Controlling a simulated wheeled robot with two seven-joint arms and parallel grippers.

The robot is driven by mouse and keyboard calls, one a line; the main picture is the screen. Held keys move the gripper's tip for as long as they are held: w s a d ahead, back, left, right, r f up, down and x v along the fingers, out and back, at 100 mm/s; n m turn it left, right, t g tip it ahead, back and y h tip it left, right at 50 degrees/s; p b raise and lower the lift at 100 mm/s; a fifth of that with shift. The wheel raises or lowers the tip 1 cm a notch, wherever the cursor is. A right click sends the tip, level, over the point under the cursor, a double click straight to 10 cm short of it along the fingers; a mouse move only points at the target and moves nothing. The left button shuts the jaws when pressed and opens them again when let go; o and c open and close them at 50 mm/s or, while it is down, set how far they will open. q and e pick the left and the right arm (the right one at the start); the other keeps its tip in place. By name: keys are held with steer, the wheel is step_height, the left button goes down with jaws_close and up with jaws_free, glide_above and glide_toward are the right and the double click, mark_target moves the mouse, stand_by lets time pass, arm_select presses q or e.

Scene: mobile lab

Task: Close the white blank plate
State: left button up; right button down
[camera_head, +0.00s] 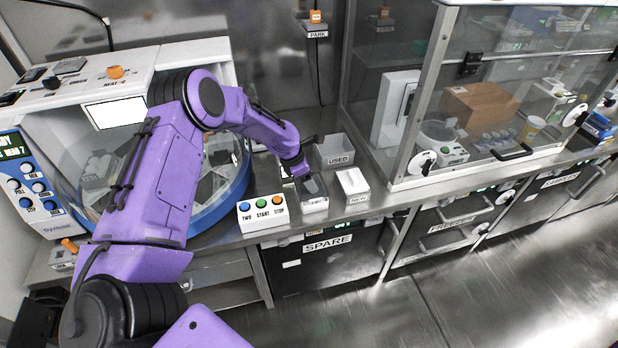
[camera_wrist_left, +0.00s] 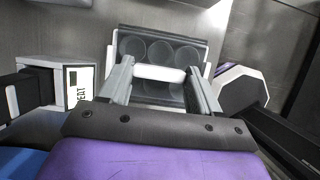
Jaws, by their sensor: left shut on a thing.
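Whether this is a lid cannot be told. Behind and below it lies a dark grey plate with several round wells (camera_wrist_left: 158,47). The lower wells are partly hidden by the white piece and the gripper. I cannot tell whether the piece and plate touch. My right gripper is not in view.
A grey bin marked USED (camera_head: 337,152) and a white box (camera_head: 353,184) stand close right of the gripper. A button box (camera_head: 263,213) stands left, by a blue-rimmed round machine (camera_head: 226,206). A glass-fronted cabinet (camera_head: 480,95) limits the right side.

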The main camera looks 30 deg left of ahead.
arm_select(q)
steer(key=shift+f, duration=0.45)
steer(key=o, duration=1.1)
steer(key=b+v, duration=0.1)
steer(key=v, duration=0.9)
steer(key=shift+s+r+b, duration=0.1)
steer(key=shift+r+b, duration=0.1)
steer(key=shift+b, duration=0.2)
